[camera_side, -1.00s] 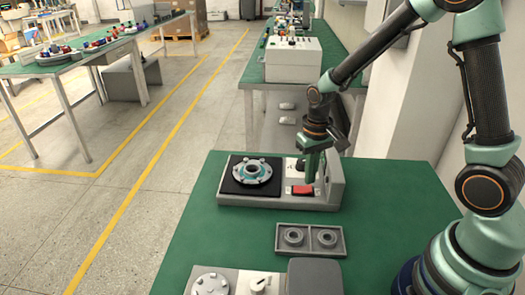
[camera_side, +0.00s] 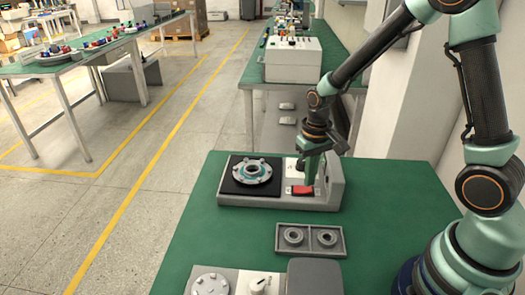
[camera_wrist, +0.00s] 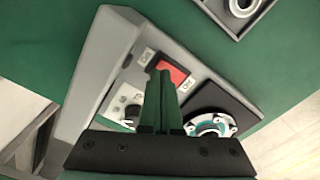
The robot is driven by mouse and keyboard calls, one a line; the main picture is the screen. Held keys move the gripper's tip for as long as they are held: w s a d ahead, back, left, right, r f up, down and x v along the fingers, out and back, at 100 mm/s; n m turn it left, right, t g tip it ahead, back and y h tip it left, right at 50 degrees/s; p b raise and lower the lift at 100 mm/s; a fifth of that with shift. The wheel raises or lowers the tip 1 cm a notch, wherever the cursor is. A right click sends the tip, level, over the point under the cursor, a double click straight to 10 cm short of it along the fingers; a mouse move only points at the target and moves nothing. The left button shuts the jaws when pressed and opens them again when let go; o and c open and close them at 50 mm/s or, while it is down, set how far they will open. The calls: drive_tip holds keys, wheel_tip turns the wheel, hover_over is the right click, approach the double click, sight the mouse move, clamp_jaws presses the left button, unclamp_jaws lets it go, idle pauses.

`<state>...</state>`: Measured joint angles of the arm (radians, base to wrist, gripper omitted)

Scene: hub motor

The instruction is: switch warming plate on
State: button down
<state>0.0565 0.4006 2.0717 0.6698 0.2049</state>
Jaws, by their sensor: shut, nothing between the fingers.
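The warming plate unit (camera_side: 262,201) is a grey housing on the green bench, with a square black plate (camera_side: 230,187) at its left. A hub motor part (camera_side: 252,171), a round grey flange with a teal ring, sits on the plate; it also shows in the wrist view (camera_wrist: 211,124). A red rocker switch (camera_side: 301,190) is on the housing's right part. In the wrist view the red switch (camera_wrist: 177,73) lies between two small labels, too small to read surely. My gripper (camera_wrist: 162,75) is shut and empty, its tips at the switch's left end; contact cannot be told.
A dark knob (camera_side: 300,166) stands on the housing behind the switch, near my fingers. A grey two-pocket tray (camera_side: 310,252) with ring parts lies in front. The bench right of the housing is clear.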

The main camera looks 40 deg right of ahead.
drive_tip(key=shift+f, duration=0.75)
idle(0.3)
drive_tip(key=shift+r, duration=3.55)
wheel_tip(320, 180, up, 7)
drive_tip(key=n+t, duration=0.1)
drive_tip(key=t, duration=0.1)
hover_over(309, 189)
drive_tip(key=s, duration=0.2)
drive_tip(key=s+a+r+n+t, duration=0.2)
drive_tip(key=s+r+t, duration=0.1)
drive_tip(key=s+r, duration=0.3)
drive_tip(key=shift+r+t, duration=0.3)
drive_tip(key=shift+r, duration=0.1)
